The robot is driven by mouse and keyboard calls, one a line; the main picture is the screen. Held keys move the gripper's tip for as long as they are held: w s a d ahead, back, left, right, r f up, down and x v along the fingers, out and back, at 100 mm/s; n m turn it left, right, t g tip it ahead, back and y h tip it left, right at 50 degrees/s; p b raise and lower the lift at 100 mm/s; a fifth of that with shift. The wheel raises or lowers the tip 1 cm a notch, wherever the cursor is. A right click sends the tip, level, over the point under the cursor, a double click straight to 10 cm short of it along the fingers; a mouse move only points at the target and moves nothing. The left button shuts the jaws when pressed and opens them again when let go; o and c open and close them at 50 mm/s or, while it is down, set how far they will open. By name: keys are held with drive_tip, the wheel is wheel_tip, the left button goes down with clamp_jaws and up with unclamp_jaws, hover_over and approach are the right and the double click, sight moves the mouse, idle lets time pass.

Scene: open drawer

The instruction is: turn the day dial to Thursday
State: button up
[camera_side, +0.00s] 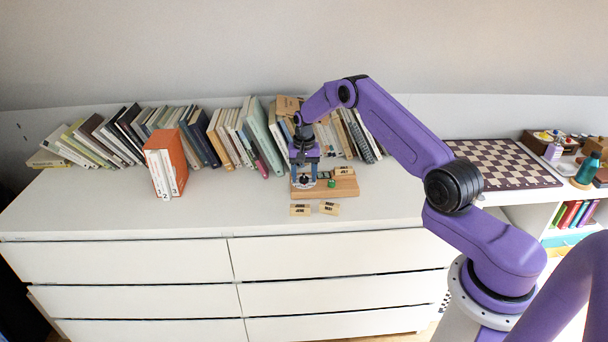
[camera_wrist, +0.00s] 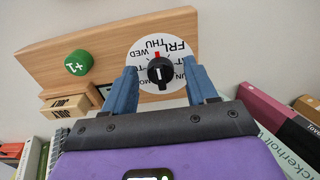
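The day dial is a white disc (camera_wrist: 178,50) with printed day names and a black knob (camera_wrist: 160,73) at its centre, on a wooden board (camera_wrist: 112,45). A red mark on the disc sits just above the knob, near THU, with FRI to its right and WED to its left. My gripper (camera_wrist: 162,69) is open, its two blue fingers on either side of the knob with gaps visible. In the side view my gripper (camera_side: 303,180) is low over the left end of the board (camera_side: 345,190) and hides most of the dial.
A green button marked "+1" (camera_wrist: 78,63) and wooden month blocks (camera_wrist: 70,104) are beside the dial. Two loose blocks (camera_side: 329,208) lie on the dresser (camera_side: 110,210) in front of the board. Leaning books (camera_side: 255,135) stand close behind. The dresser's left front is clear.

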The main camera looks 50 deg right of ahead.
sight(303, 176)
wheel_tip(303, 176, up, 17)
drive_tip(key=shift+r, duration=0.2)
idle(0.5)
drive_tip(key=s+a+r+n, duration=0.2)
drive_tip(key=s+a+n, duration=0.1)
drive_tip(key=a, duration=0.5)
drive_tip(key=s+a+r+n, duration=0.2)
drive_tip(key=a+r+n, duration=0.1)
drive_tip(key=a, duration=0.5)
drive_tip(key=s+a+r+n, duration=0.2)
drive_tip(key=s+a+n, duration=0.2)
drive_tip(key=s+a, duration=0.55)
drive_tip(key=s+a+n, duration=0.3)
drive_tip(key=s+n, duration=0.3)
drive_tip(key=s, duration=1)
drive_tip(key=s+d+f+n, duration=0.1)
drive_tip(key=s+d+n, duration=0.1)
drive_tip(key=s, duration=0.5)
drive_tip(key=s+d+f+n, duration=0.1)
drive_tip(key=s+d+n, duration=0.1)
drive_tip(key=s, duration=0.5)
drive_tip(key=shift+d+n, duration=0.25)
drive_tip(key=shift+n, duration=0.55)
